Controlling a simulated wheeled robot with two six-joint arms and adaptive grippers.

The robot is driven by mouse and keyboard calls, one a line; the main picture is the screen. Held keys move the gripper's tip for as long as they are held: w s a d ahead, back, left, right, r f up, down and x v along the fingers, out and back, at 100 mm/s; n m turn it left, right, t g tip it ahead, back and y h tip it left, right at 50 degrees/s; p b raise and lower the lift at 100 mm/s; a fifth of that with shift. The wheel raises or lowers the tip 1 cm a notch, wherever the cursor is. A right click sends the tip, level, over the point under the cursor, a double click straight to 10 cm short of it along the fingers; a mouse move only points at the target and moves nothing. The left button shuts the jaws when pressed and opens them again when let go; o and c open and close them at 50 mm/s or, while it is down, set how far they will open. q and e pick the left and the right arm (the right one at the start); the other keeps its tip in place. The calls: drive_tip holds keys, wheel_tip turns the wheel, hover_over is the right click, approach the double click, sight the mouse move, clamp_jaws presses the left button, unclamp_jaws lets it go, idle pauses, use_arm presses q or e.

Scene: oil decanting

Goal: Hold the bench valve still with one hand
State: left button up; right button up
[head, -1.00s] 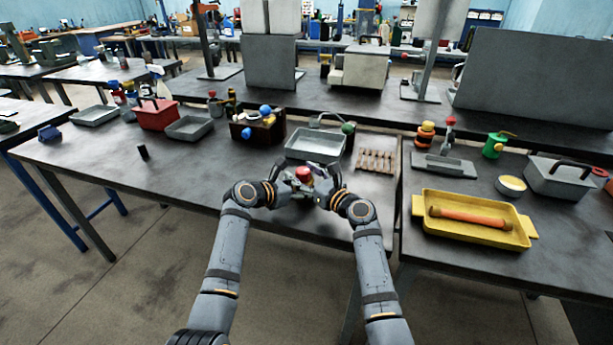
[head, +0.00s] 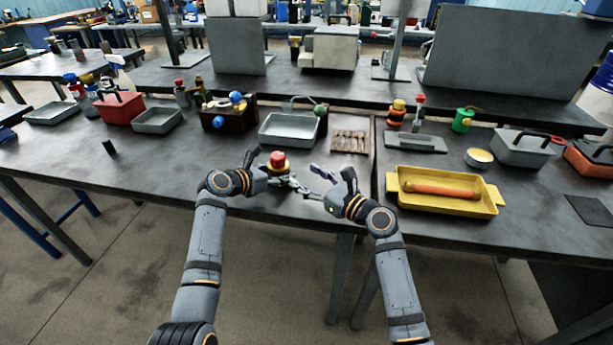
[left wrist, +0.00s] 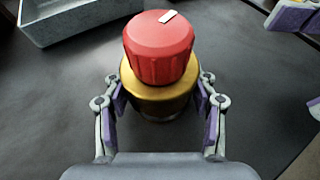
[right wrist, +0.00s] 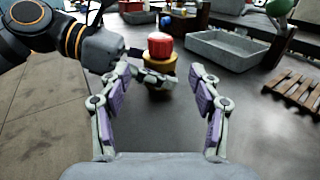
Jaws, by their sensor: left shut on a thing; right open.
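The bench valve has a red knob (head: 278,160) on a brass-coloured body (left wrist: 158,98) and stands upright on the dark bench near its front edge. It also shows in the right wrist view (right wrist: 160,46). My left gripper (left wrist: 160,100) is shut on the brass body, with one finger on each side below the red knob. A white mark shows on top of the knob. My right gripper (right wrist: 158,100) is open and empty, to the right of the valve and apart from it. The valve's base is mostly hidden by the left gripper.
A grey tray (head: 262,136) lies behind the valve, with a slatted wooden rack (head: 350,141) to its right. A yellow tray (head: 400,202) holding an orange cylinder (head: 440,190) is on the right. A small black cylinder (head: 109,147) stands to the left. The bench between is clear.

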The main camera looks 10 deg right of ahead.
sight(277, 155)
drive_tip(key=shift+w+f+n+g+y, duration=0.2)
drive_tip(key=shift+w+n+g+y, duration=0.2)
drive_tip(key=shift+g, duration=0.1)
drive_tip(key=w+n+g+y, duration=0.1)
drive_tip(key=n+g+y, duration=0.1)
drive_tip(key=shift+w+d+f+g, duration=0.15)
drive_tip(key=shift+w+d+g, duration=0.15)
drive_tip(key=shift+w+d, duration=0.1)
drive_tip(key=shift+w+d+r+n+g+y, duration=0.25)
drive_tip(key=shift+d+r+n+g+y, duration=0.1)
drive_tip(key=shift+d, duration=0.15)
drive_tip(key=shift+w+d+r+n+g+y, duration=0.25)
drive_tip(key=shift+d+n+g, duration=0.1)
drive_tip(key=shift+d, duration=0.1)
drive_tip(key=shift+d+r+g, duration=0.2)
drive_tip(key=shift+g, duration=0.1)
drive_tip(key=x, duration=1.2)
drive_tip(key=shift+r, duration=0.25)
